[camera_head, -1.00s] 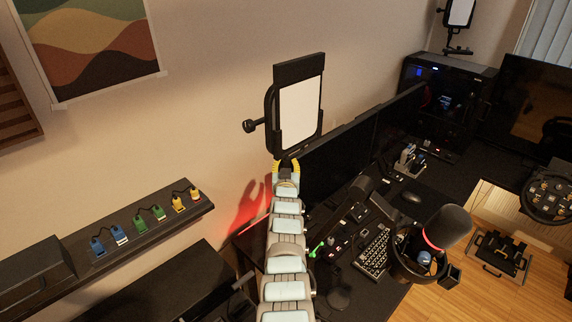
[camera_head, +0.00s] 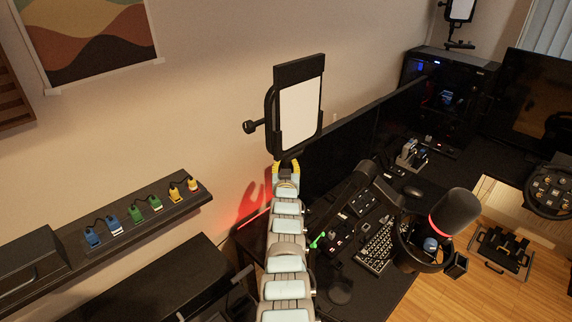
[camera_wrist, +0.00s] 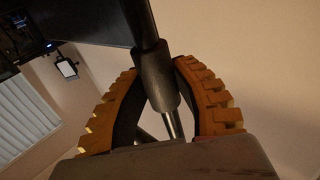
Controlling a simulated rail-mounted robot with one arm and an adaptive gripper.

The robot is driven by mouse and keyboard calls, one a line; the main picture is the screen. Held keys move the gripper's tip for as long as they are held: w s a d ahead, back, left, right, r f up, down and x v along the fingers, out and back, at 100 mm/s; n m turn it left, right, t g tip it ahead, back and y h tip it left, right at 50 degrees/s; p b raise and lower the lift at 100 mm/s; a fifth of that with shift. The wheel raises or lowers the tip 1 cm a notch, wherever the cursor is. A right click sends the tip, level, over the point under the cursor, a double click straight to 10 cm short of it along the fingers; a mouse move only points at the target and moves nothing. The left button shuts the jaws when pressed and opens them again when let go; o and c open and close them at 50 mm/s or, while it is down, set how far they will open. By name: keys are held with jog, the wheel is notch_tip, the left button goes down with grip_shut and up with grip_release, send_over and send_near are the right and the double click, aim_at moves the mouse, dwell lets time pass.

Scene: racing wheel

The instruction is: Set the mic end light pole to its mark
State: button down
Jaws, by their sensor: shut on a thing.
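A light pole with a white flat panel in a black frame (camera_head: 301,112) stands upright above my gripper (camera_head: 286,172) in the head view. In the wrist view the yellow-ribbed fingers of my gripper (camera_wrist: 157,70) are shut around its dark round pole (camera_wrist: 158,80). The pole's lower end is hidden behind my arm in the head view. The microphone (camera_head: 455,213) with a red glowing ring is on a boom arm to the right, over the desk's near end. I cannot make out a mark for the pole.
Dark monitors (camera_head: 345,145) stand just right of the held light. A keyboard (camera_head: 375,247) and a mouse (camera_head: 413,191) lie on the black desk. A wall shelf (camera_head: 150,222) with coloured plugs is at left. A second light panel (camera_head: 461,10) is at the far back.

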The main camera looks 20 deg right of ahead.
jog(key=c, duration=0.8)
grip_release()
